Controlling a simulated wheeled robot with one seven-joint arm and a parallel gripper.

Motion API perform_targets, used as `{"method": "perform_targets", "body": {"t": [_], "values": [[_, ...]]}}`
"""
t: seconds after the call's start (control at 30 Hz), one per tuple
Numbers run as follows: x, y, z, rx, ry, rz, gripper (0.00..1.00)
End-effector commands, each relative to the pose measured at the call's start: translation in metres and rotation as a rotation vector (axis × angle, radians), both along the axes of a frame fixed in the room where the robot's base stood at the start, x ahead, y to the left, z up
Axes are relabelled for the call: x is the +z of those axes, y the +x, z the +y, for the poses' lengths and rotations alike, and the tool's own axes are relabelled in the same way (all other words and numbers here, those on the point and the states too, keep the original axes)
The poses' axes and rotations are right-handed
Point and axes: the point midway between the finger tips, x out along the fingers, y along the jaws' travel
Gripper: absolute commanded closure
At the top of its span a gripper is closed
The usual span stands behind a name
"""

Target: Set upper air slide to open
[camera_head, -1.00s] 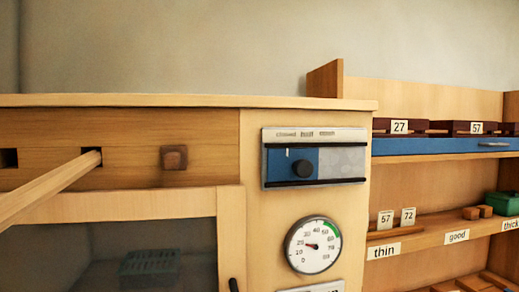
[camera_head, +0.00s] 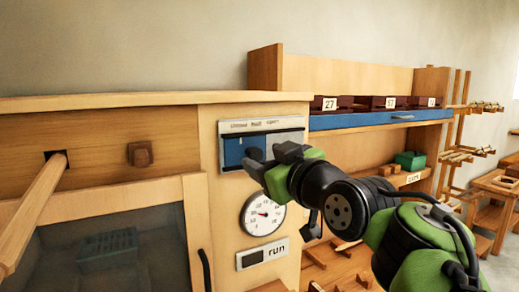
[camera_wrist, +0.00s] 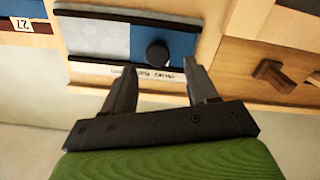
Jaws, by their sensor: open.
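The upper air slide is a blue plate (camera_head: 233,149) in a dark-railed frame on the wooden cabinet front, under a pale label strip (camera_head: 262,124) whose middle word looks like "half". In the wrist view, which is upside down, the blue plate (camera_wrist: 182,43) is right of a bare grey panel (camera_wrist: 100,36). My gripper (camera_wrist: 161,67) is open, its fingers on either side of the knob's line, with no visible grip. In the head view my gripper (camera_head: 269,160) covers the frame's right part.
A square wooden peg (camera_head: 140,154) and a long wooden bar (camera_head: 35,205) jut out at the left. Shelves with a blue-edged board (camera_head: 375,119) stand at the right.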

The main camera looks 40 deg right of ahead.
Motion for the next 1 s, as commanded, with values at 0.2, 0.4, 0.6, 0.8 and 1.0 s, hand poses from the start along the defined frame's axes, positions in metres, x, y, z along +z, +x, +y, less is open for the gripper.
{"method": "perform_targets", "body": {"t": [0.2, 0.4, 0.6, 0.8, 1.0], "values": [[0.001, 0.027, -0.008, 0.000, 0.002, 0.002, 0.42], [0.000, 0.028, -0.008, 0.000, 0.001, 0.000, 0.42], [0.000, 0.028, -0.008, 0.000, 0.001, 0.001, 0.63], [0.000, 0.028, -0.008, 0.000, 0.001, 0.001, 0.94], [0.000, 0.028, -0.008, 0.000, 0.001, 0.000, 1.00]]}}
